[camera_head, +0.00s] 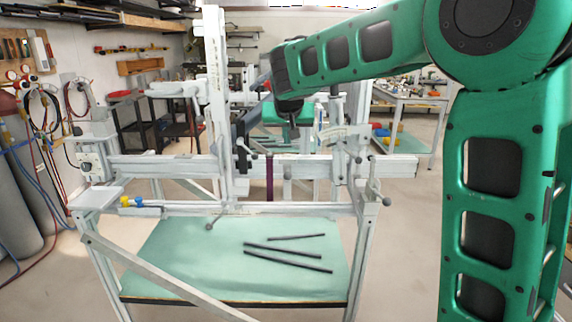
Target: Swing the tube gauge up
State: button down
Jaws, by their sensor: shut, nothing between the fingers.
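The white frame jig (212,60) stands in the middle, with a tall upright post and long horizontal beams. A dark angled piece (243,135) sits beside the post, and a dark purple bar (270,178) hangs upright below it. I cannot tell for sure which part is the tube gauge. My green arm reaches in from the right, and my gripper (291,112) points down just right of the post, above the horizontal beam. It is small and dark here, shut and empty. I cannot tell whether it touches any jig part.
Several dark tubes (287,258) lie on the green lower shelf (180,262) of the jig. A clamp with handles (345,137) stands on the beam at right. Gas cylinders (15,185) stand at far left, and a bench (410,98) stands behind at right.

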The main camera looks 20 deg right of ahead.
jog(key=shift+w+d+r, duration=0.1)
jog(key=shift+w+r, duration=0.2)
jog(key=shift+w, duration=0.1)
jog(key=shift+w+d+r, duration=0.2)
jog(key=shift+w+r, duration=0.1)
jog(key=shift+w, duration=0.2)
jog(key=shift+w+d+r, duration=0.15)
jog(key=shift+w+r, duration=0.1)
jog(key=shift+w, duration=0.25)
jog(key=shift+w+d+r, duration=0.2)
jog(key=shift+w, duration=0.35)
jog(key=shift+w+d+r, duration=0.15)
jog(key=shift+w, duration=0.35)
jog(key=shift+w+d+r, duration=0.1)
jog(key=shift+w+d, duration=0.1)
jog(key=shift+w, duration=0.4)
jog(key=shift+w+d+r, duration=0.1)
jog(key=shift+w+d, duration=0.05)
jog(key=shift+w, duration=0.4)
jog(key=shift+w, duration=0.15)
jog(key=shift+w+d+f, duration=0.1)
jog(key=shift+w+d, duration=0.1)
jog(key=shift+w, duration=0.3)
jog(key=shift+w+d, duration=0.15)
jog(key=shift+w, duration=0.3)
